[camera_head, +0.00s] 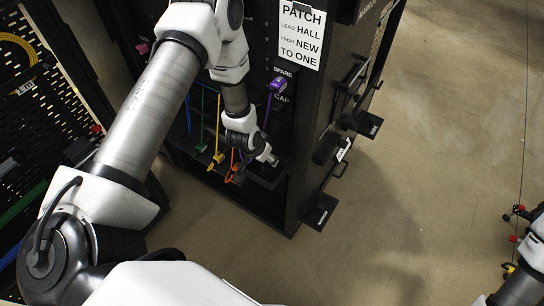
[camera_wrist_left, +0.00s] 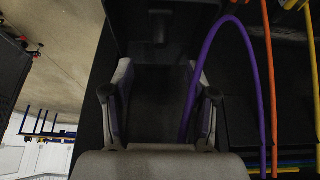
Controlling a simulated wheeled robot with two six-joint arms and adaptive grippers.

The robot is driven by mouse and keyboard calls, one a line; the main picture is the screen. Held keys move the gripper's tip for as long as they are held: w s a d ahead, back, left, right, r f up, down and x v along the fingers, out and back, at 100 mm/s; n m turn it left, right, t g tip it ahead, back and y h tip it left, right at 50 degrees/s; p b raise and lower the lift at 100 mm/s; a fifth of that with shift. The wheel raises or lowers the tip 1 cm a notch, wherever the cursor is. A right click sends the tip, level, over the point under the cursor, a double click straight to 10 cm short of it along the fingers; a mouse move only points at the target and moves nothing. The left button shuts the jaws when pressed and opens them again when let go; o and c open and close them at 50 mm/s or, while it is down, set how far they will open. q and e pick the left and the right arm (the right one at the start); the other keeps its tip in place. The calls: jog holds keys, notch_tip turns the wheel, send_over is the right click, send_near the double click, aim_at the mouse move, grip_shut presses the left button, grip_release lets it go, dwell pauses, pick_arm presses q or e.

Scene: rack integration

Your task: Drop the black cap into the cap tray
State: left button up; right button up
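My left gripper (camera_head: 265,156) reaches down along the front of the black rack, beside the hanging cables and just over a dark, tray-like ledge (camera_head: 266,178). I cannot tell for certain that this ledge is the cap tray. In the left wrist view the two fingers of my left gripper (camera_wrist_left: 160,85) stand apart, with a dark surface and no clear object between them. A small black fitting (camera_wrist_left: 160,26) shows beyond the fingertips; I cannot tell whether it is the black cap. The cap is not otherwise made out.
A purple plug (camera_head: 278,86) sits by the SPARE and CAP labels, its purple cable (camera_wrist_left: 259,85) passing close to my left gripper. Yellow, orange, green and blue cables hang beside it. Black brackets (camera_head: 320,211) jut from the rack's right side.

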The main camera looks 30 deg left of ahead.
pick_arm(q)
jog(key=v, duration=1.2)
jog(key=s+d+f+g+b, duration=0.2)
jog(key=s+d+f+b, duration=0.1)
jog(key=s+f, duration=0.6)
jog(key=s+d+f+g+b, duration=0.2)
jog(key=s+d+f+b, duration=0.1)
jog(key=s+f, duration=0.7)
jog(key=s, duration=0.2)
jog(key=shift+s+d+n+g, duration=0.25)
jog(key=shift+d+n+g, duration=0.05)
jog(key=shift+n+g, duration=0.1)
